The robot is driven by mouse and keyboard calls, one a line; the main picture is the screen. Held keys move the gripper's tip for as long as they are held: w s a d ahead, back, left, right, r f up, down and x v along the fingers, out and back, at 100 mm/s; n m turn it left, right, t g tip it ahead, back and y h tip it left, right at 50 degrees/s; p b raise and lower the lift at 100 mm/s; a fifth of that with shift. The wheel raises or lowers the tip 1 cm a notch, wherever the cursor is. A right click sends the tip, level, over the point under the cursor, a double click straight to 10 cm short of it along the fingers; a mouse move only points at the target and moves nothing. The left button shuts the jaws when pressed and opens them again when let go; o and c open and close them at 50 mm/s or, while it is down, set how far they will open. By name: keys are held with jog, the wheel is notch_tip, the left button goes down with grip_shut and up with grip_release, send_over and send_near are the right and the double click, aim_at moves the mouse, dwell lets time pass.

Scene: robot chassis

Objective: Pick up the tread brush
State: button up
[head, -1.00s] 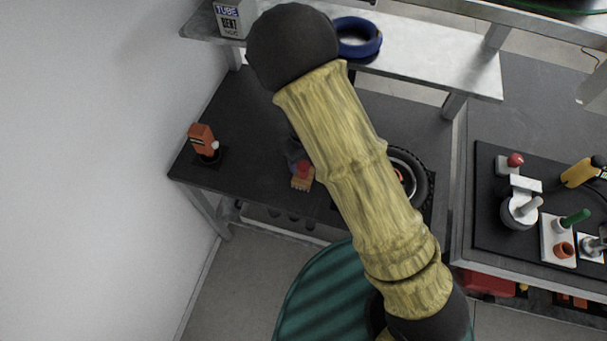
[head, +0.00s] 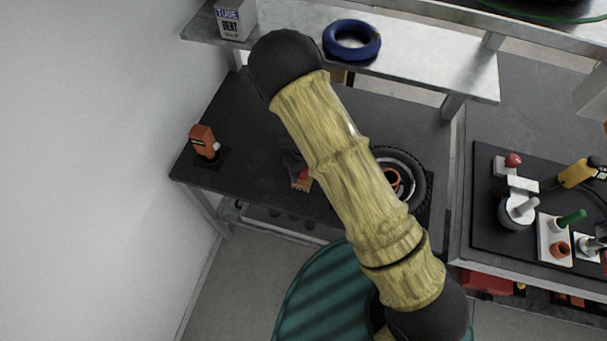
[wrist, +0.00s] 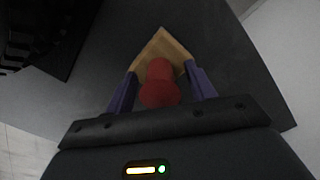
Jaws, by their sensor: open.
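The tread brush, a tan wooden block with a round red knob, lies on the dark tabletop. In the wrist view the brush (wrist: 160,80) sits between the two purple fingers of my gripper (wrist: 161,76). The fingers are open, one on each side of the knob; I cannot tell whether either touches it. In the head view the brush (head: 302,184) shows only in part, left of my yellow arm, with my dark gripper (head: 292,166) right over it.
An orange device (head: 202,140) stands at the table's left end. A tyre (head: 424,180) lies to the right, partly behind my arm. A shelf (head: 430,68) above holds a blue ring (head: 352,40) and a box (head: 234,20). Bare tabletop lies left of the brush.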

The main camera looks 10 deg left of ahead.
dwell(0.5)
grip_shut()
notch_tip(320, 180, up, 10)
jog(key=shift+b, duration=0.45)
dwell(0.5)
jog(key=c, duration=0.9)
grip_release()
jog(key=shift+c, duration=0.3)
